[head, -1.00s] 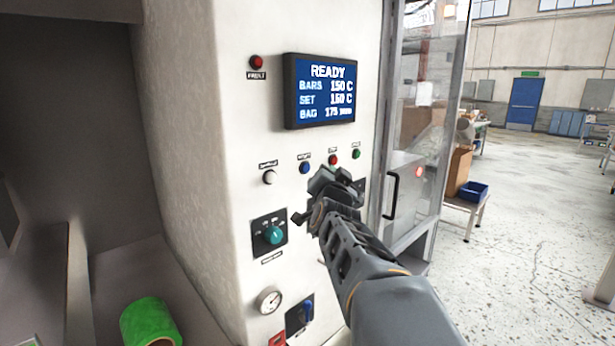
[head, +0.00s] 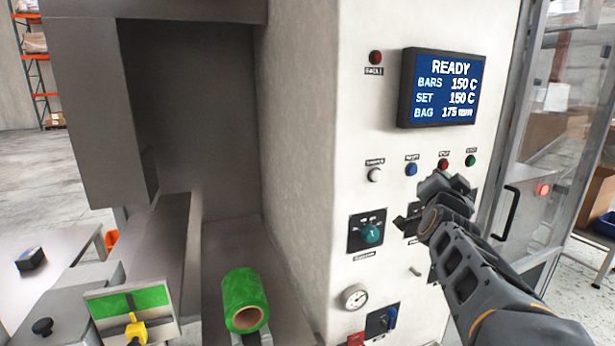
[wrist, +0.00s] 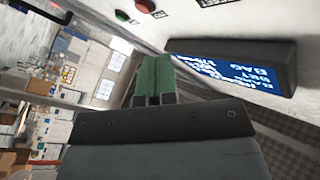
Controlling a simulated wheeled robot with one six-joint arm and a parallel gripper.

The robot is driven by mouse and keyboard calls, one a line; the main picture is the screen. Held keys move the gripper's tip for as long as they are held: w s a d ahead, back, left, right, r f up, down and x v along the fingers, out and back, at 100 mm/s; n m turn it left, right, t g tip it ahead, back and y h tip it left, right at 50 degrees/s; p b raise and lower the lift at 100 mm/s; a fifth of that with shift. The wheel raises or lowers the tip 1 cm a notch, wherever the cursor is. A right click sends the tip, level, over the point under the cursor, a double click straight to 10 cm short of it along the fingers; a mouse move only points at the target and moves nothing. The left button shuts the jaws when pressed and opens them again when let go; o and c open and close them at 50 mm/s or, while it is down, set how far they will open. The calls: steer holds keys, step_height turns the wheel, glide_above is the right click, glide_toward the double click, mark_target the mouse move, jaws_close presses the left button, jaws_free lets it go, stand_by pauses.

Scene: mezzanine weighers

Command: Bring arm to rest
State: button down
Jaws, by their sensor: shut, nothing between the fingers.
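My gripper (head: 425,200) is in front of the white control panel (head: 390,125), below its push buttons and to the right of the teal rotary knob (head: 371,233). My arm reaches up to it from the lower right. In the wrist view the gripper's green fingers (wrist: 153,80) are together with nothing between them. The panel's screen (head: 440,88) reads READY, BARS 150 C, SET 150 C, BAG 175. The screen also shows in the wrist view (wrist: 235,68), tilted and close. My gripper hides part of the panel behind it.
A glazed door with a black handle (head: 511,212) stands to the right of the panel. A green roll (head: 244,298) lies in the machine's recess to the left. A table (head: 60,265) stands far left.

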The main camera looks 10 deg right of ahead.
steer(key=s+a+f+n+g+y, duration=0.1)
steer(key=a+f+n+g+y, duration=0.3)
steer(key=f, duration=0.5)
steer(key=s+a+f+n+g+y, duration=0.2)
steer(key=a+f+n+y, duration=0.15)
steer(key=a+f, duration=0.45)
steer(key=s+a+f+n+g+y, duration=0.3)
steer(key=s+a+f+n+g, duration=0.3)
steer(key=s+a+f, duration=0.5)
steer(key=shift+s+a+f+n+y, duration=0.15)
steer(key=shift+s+f+n+y, duration=0.25)
steer(key=shift+s, duration=0.45)
